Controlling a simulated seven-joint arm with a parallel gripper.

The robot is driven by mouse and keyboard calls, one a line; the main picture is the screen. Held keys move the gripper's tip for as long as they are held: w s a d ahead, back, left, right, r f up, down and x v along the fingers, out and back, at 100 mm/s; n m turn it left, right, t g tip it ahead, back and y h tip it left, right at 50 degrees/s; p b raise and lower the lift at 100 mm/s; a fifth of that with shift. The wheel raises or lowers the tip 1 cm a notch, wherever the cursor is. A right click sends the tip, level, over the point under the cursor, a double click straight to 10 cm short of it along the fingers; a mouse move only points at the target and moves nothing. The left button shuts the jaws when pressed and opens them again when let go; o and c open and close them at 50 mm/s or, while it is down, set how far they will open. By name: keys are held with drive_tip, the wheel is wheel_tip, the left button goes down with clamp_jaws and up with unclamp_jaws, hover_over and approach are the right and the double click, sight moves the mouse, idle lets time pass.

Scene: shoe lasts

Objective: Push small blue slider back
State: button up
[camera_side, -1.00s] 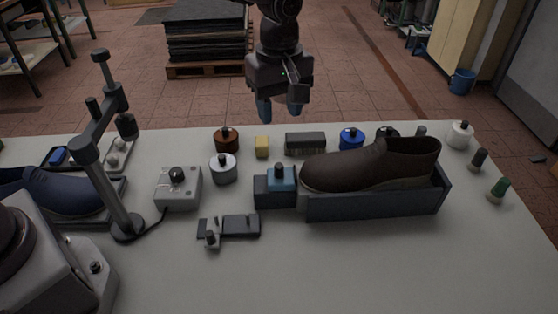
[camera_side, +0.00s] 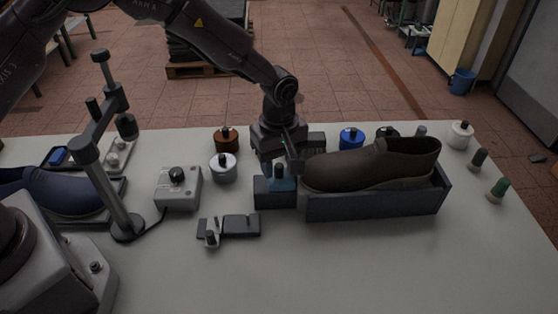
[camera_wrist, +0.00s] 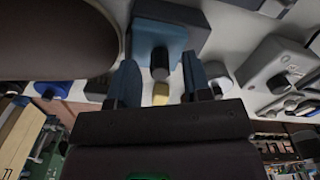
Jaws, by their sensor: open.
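The small blue slider (camera_side: 285,185) is a blue block with a dark upright knob. It sits on a dark base (camera_side: 268,198) at the left end of the shoe fixture. The wrist view shows the blue block (camera_wrist: 150,38) and its dark knob (camera_wrist: 160,66). My gripper (camera_side: 281,165) is low over the slider, pointing down, and its fingers partly hide the block. In the wrist view my gripper (camera_wrist: 160,72) is open, with one blue finger on each side of the knob. I cannot tell whether the fingers touch it.
A brown shoe (camera_side: 375,165) lies in a dark cradle (camera_side: 375,206) right of the slider. A grey knob box (camera_side: 178,195) and a silver round part (camera_side: 223,168) stand to the left. A dark bracket (camera_side: 240,226) lies in front. The front table area is clear.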

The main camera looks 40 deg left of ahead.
clamp_jaws()
drive_tip(key=shift+s+a, duration=1.2)
unclamp_jaws()
drive_tip(key=shift+d+r, duration=0.1)
wheel_tip(320, 180, up, 13)
